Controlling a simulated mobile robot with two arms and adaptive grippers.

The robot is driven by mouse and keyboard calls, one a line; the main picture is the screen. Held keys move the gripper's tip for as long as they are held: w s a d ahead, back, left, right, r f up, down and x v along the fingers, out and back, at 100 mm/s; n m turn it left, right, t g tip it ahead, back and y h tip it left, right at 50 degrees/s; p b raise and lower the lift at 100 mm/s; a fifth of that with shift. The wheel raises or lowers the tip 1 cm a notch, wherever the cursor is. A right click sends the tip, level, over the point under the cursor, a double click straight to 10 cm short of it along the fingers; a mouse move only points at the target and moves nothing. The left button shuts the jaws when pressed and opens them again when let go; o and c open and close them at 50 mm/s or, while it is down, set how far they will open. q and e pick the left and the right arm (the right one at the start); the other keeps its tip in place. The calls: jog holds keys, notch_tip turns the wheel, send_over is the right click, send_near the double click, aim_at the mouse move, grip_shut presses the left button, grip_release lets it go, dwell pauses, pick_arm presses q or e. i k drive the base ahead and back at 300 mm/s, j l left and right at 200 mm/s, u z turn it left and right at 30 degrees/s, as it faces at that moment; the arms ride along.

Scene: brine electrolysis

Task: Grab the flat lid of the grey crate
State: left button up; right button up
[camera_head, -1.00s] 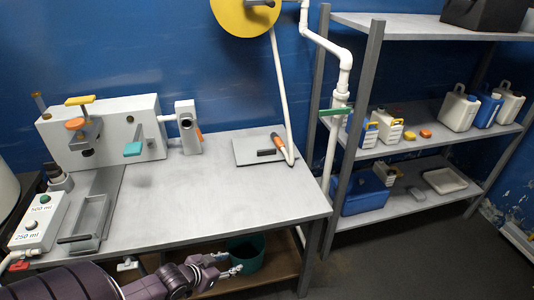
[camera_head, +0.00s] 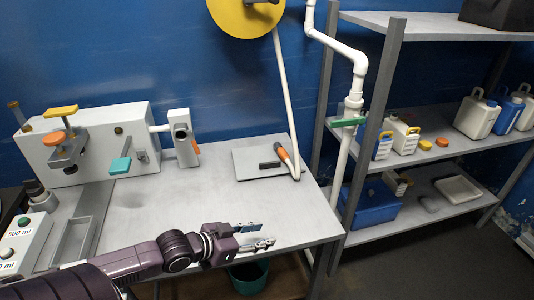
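A flat grey plate with a dark handle (camera_head: 245,164), which looks like the lid, lies on the bench near its back right corner. The tip of a hose with an orange grip lies over its right side. My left gripper (camera_head: 262,235) is above the front right part of the bench, nearer to me than the plate and apart from it. Its two fingers are spread with nothing between them. I cannot make out a grey crate for certain. My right gripper is not in view.
The bench top (camera_head: 185,205) is clear in the middle. A white machine (camera_head: 85,140) stands at the back left, with a narrow grey tray (camera_head: 75,240) in front. A metal shelf (camera_head: 440,148) with jugs is on the right. A green bucket (camera_head: 249,277) is below.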

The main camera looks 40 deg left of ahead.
aim_at(267, 158)
jog(key=i+j, duration=0.9)
